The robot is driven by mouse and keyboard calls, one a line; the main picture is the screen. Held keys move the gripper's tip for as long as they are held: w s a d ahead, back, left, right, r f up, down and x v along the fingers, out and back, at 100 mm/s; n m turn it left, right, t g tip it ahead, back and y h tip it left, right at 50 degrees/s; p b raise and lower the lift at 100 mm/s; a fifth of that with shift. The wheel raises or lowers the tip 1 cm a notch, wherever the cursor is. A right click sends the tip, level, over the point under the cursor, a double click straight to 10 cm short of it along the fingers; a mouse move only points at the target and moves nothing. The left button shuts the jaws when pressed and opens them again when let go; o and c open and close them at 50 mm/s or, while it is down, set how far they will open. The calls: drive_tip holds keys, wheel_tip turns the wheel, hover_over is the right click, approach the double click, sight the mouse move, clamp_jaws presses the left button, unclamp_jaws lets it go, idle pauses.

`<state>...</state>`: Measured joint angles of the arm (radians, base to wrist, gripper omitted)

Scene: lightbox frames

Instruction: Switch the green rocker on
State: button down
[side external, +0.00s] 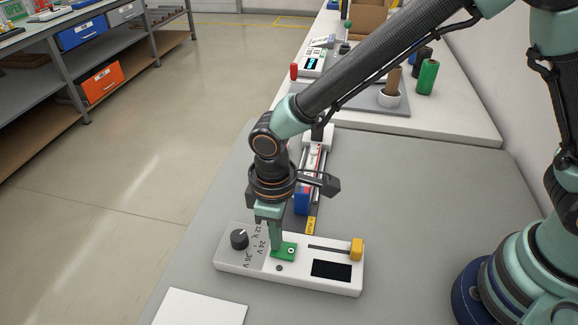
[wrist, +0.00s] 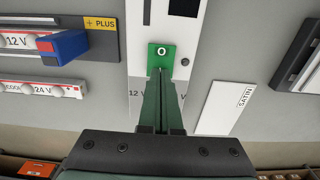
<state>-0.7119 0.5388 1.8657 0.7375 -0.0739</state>
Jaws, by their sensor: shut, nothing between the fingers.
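The green rocker (side external: 289,251) sits on a white control box (side external: 330,284) on the grey table. In the wrist view the rocker (wrist: 161,54) shows a white ring mark at its far end; its near end is hidden behind my fingers. My gripper (side external: 277,247) points down, shut and empty, with its tips at the rocker's near end. In the wrist view my gripper's tips (wrist: 160,74) overlap the rocker's near edge. I cannot tell whether they touch it. The rocker's tilt is too small to tell.
The box also carries a black knob (side external: 239,239) beside voltage labels, a yellow slider (side external: 357,248) and a dark display (side external: 331,270). A blue block (side external: 302,202) on a rail stands behind. A white card (wrist: 228,105) marked SATIN lies nearby. The table right of the box is clear.

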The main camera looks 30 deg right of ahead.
drive_tip(key=shift+f, duration=0.4)
drive_tip(key=shift+r, duration=3.55)
drive_tip(key=w+d+r+m+t+y, duration=0.15)
drive_tip(key=d+r+m, duration=0.25)
drive_tip(key=d+r, duration=0.7)
drive_tip(key=s+d+r+m+t, duration=0.1)
drive_tip(key=s+d+m+t, duration=0.1)
drive_tip(key=d, duration=0.6)
drive_tip(key=s+d+r+m+t+h, duration=0.1)
drive_tip(key=s+d+m+t, duration=0.1)
drive_tip(key=d, duration=0.6)
drive_tip(key=shift+s+r+m, duration=0.15)
drive_tip(key=shift+r+m, duration=0.15)
drive_tip(key=shift+m, duration=0.2)
